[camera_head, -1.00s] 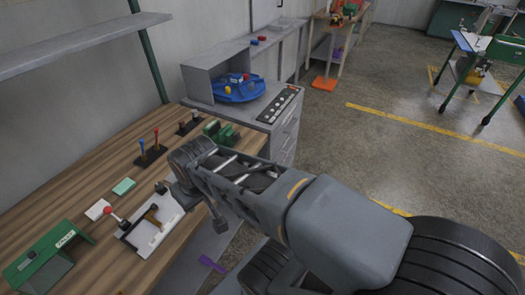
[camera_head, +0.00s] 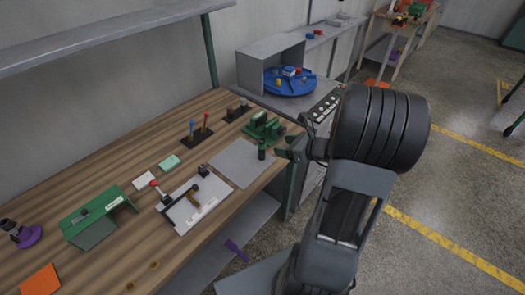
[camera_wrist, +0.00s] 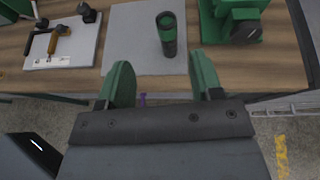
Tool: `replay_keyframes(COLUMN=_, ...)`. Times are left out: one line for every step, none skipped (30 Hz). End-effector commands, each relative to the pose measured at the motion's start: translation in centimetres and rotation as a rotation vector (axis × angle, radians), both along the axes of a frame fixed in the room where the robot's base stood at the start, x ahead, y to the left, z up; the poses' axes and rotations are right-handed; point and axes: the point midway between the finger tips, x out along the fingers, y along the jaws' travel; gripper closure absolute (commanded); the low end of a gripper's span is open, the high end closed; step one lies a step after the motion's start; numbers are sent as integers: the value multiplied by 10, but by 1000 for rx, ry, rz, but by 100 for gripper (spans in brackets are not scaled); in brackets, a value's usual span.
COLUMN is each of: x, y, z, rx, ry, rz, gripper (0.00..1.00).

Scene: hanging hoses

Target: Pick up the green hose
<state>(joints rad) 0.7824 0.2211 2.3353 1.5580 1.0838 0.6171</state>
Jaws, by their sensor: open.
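A green and black cylinder (camera_wrist: 168,34) stands upright on a grey mat (camera_wrist: 133,35) near the table's front edge. It is small and dark in the head view (camera_head: 262,149). It may be the green hose; I see no other hose-like thing clearly. My gripper (camera_wrist: 163,72) is open and empty, with green fingers spread. In the wrist view the cylinder lies ahead, between the lines of the two fingers and apart from them. In the head view my gripper (camera_head: 288,150) is just right of the cylinder, by the table's edge.
A green machine (camera_wrist: 233,20) stands close to the right of the cylinder. A white board with a brown-handled tool (camera_head: 194,204) lies to the left. The wooden table (camera_head: 95,168) also holds a green box-like stand (camera_head: 97,217). A purple piece (camera_head: 236,250) lies below the table top.

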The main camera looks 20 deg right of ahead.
Motion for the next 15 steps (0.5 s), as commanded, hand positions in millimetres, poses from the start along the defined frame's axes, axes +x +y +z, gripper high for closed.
replay_keyframes(x=5, y=-2, z=-4, rx=19, ry=1, rz=-21, gripper=40)
replay_keyframes(x=9, y=-1, z=-6, rx=27, ry=1, rz=-30, gripper=40)
replay_keyframes(x=15, y=0, z=-9, rx=33, ry=2, rz=-39, gripper=40)
replay_keyframes(x=20, y=3, z=-12, rx=36, ry=3, rz=-40, gripper=40)
replay_keyframes(x=24, y=5, z=-14, rx=37, ry=3, rz=-41, gripper=40)
replay_keyframes(x=31, y=8, z=-16, rx=37, ry=1, rz=-41, gripper=40)
replay_keyframes(x=35, y=11, z=-18, rx=34, ry=1, rz=-40, gripper=40)
replay_keyframes(x=39, y=13, z=-20, rx=34, ry=1, rz=-40, gripper=40)
replay_keyframes(x=44, y=16, z=-23, rx=34, ry=2, rz=-40, gripper=40)
replay_keyframes(x=48, y=18, z=-24, rx=34, ry=1, rz=-40, gripper=40)
replay_keyframes(x=52, y=20, z=-26, rx=34, ry=1, rz=-40, gripper=40)
replay_keyframes(x=56, y=21, z=-28, rx=33, ry=2, rz=-41, gripper=40)
replay_keyframes(x=58, y=23, z=-29, rx=32, ry=1, rz=-40, gripper=40)
replay_keyframes(x=61, y=24, z=-30, rx=32, ry=1, rz=-40, gripper=40)
replay_keyframes(x=63, y=25, z=-31, rx=31, ry=1, rz=-40, gripper=40)
